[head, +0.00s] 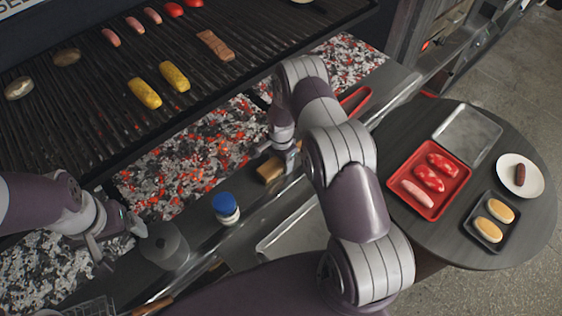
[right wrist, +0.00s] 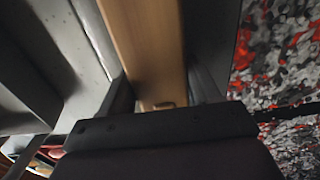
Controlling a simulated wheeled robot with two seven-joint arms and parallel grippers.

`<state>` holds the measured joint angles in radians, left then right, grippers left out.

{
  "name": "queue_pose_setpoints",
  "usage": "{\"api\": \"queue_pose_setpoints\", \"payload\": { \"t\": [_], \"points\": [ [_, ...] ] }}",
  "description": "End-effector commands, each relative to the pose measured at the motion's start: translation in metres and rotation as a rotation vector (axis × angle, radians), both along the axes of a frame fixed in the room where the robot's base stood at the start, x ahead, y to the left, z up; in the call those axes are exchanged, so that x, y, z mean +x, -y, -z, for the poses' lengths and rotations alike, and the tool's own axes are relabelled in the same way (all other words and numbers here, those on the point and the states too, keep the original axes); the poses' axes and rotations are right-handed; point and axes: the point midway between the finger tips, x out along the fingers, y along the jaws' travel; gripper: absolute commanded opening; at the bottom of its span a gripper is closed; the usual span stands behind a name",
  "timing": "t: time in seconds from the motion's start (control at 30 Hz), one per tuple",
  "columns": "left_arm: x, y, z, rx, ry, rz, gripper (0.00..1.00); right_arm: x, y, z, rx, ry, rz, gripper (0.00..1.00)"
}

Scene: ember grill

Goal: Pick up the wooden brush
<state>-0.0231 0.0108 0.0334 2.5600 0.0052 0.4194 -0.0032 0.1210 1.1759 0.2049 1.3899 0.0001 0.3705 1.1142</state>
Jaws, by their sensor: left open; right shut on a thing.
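The wooden brush shows as a tan wooden block (head: 270,169) on the metal ledge in front of the coals in the head view. My right gripper (head: 290,160) is at its right end, shut on it. In the right wrist view the brush's wood (right wrist: 148,45) runs between the two fingers. My arm hides part of the brush, and its bristles are not visible. My left gripper (head: 122,238) is open over the coals at the lower left, beside a grey translucent cylinder (head: 165,246).
A blue-capped jar (head: 225,208) stands on the ledge left of my right arm. Glowing coals (head: 205,150) lie below the grill grate (head: 90,85), which carries corn, sausages and meat. A round table (head: 530,225) at right holds a red tray (head: 408,193), plate and other trays.

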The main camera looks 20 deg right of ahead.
Motion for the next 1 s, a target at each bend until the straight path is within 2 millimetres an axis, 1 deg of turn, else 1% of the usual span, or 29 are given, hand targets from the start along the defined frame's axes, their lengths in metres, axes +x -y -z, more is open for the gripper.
{"api": "queue_pose_setpoints", "payload": {
  "t": [0.17, 0.27, 0.37, 0.43, 0.8, 0.9, 1.0],
  "points": [
    [0.000, 0.000, 0.002, 0.000, 0.000, 0.000, 0.87, 0.000, 0.000, -0.002, 0.000, 0.001, 0.000, 0.18],
    [0.000, 0.000, 0.007, 0.000, 0.000, 0.000, 0.87, 0.001, 0.000, -0.010, -0.001, 0.001, 0.000, 0.18],
    [0.000, 0.000, 0.015, 0.000, 0.000, 0.000, 0.87, 0.002, 0.000, -0.023, -0.001, 0.004, 0.000, 0.18],
    [0.000, 0.000, 0.023, 0.000, 0.000, 0.000, 0.87, 0.002, 0.000, -0.038, -0.001, 0.006, 0.000, 0.18],
    [0.000, 0.000, 0.048, 0.000, 0.000, 0.000, 0.87, -0.064, 0.057, -0.089, -0.001, 0.003, 0.004, 0.18],
    [0.000, 0.000, 0.051, 0.000, 0.000, 0.000, 0.87, -0.077, 0.068, -0.100, -0.001, 0.003, 0.004, 0.18],
    [0.000, 0.000, 0.053, 0.000, 0.000, 0.000, 0.87, -0.084, 0.074, -0.107, -0.001, 0.001, 0.002, 0.18]
  ]
}}
